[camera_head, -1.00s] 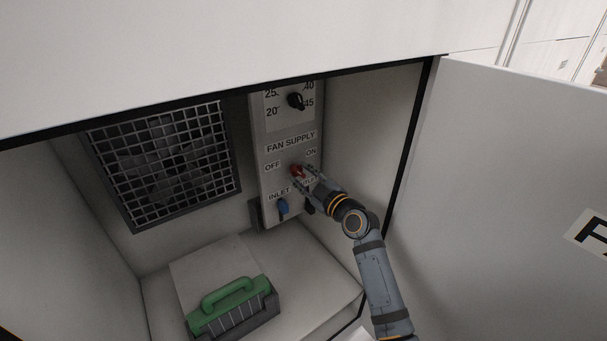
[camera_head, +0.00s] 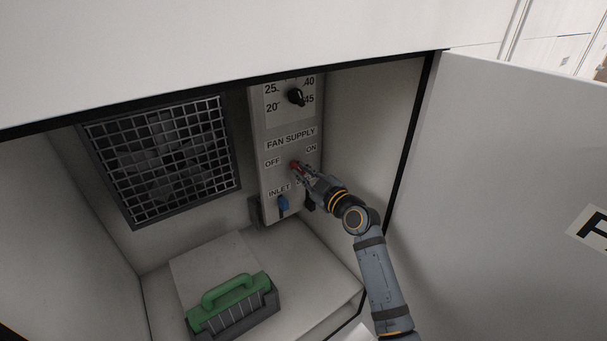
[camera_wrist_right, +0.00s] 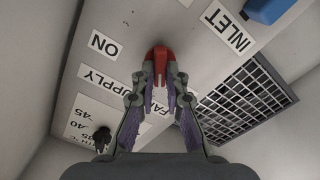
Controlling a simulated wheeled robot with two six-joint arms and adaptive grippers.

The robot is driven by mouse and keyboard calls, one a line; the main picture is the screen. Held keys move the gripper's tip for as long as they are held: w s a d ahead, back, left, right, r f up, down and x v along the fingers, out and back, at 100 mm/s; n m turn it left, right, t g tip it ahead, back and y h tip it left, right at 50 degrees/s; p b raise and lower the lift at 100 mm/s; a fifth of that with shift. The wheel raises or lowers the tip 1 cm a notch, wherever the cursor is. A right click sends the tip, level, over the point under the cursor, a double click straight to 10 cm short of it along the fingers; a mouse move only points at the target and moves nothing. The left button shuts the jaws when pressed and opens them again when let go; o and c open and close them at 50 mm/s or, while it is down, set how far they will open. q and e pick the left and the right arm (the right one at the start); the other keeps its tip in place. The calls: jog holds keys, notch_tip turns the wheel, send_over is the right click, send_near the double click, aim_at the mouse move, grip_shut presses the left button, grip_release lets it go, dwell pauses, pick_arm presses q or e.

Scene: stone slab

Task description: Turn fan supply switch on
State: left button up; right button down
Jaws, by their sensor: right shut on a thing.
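The fan supply switch (camera_head: 294,164) is a red knob on the grey control panel (camera_head: 270,213), below the "FAN SUPPLY" label and between "OFF" on the left and "ON" on the right. My right gripper (camera_head: 301,170) reaches it from the lower right with its fingers closed on the knob. In the right wrist view, the red switch (camera_wrist_right: 160,55) stands between the two fingertips of my gripper (camera_wrist_right: 159,78), with the "ON" label to its left. The fingers hide part of the knob, and I cannot tell which way it is turned. My left gripper is out of view.
A black dial (camera_head: 295,96) sits above the switch, and a blue inlet switch (camera_head: 283,203) below it. A fan grille (camera_head: 163,160) is on the back wall. A green-handled brush (camera_head: 232,305) lies on the cabinet floor. The open door (camera_head: 500,200) stands at right.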

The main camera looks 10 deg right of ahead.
jog(key=m, duration=0.3)
jog(key=shift+b, duration=0.35)
jog(key=shift+w+d+m+p, duration=0.15)
jog(key=shift+m+p, duration=0.35)
jog(key=shift+m, duration=2.4)
jog(key=shift+d+m+p, duration=0.15)
jog(key=shift+m+p, duration=0.3)
jog(key=shift+m, duration=2.45)
jog(key=c, duration=1.4)
grip_release()
